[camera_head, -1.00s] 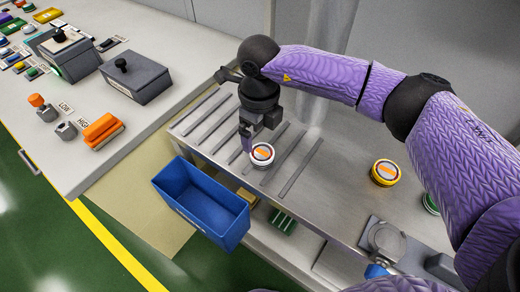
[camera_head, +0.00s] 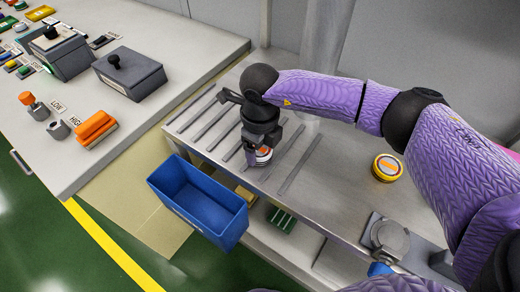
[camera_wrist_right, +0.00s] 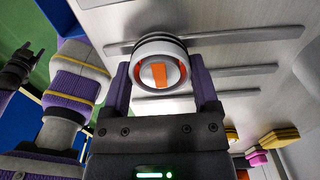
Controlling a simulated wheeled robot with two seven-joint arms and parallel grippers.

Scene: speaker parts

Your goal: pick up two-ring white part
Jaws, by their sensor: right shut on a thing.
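The two-ring white part (camera_head: 263,157) is a short white cylinder with orange on it, low over the grey slatted table surface. In the right wrist view the white part (camera_wrist_right: 160,66) shows its face with an orange bar. My right gripper (camera_head: 259,150) points down and is shut on it, with one finger on each side (camera_wrist_right: 160,85). Whether the part still touches the table is unclear. My left gripper does not show in the head view; a dark gripper-like shape is at the left edge of the right wrist view, its jaw state unclear.
A blue bin (camera_head: 231,222) stands against the table's front edge. A yellow-rimmed round part (camera_head: 387,168) and a grey device (camera_head: 388,237) are on the right of the table. Raised slats (camera_head: 299,166) surround the gripper. A bench with switch boxes (camera_head: 130,73) is at left.

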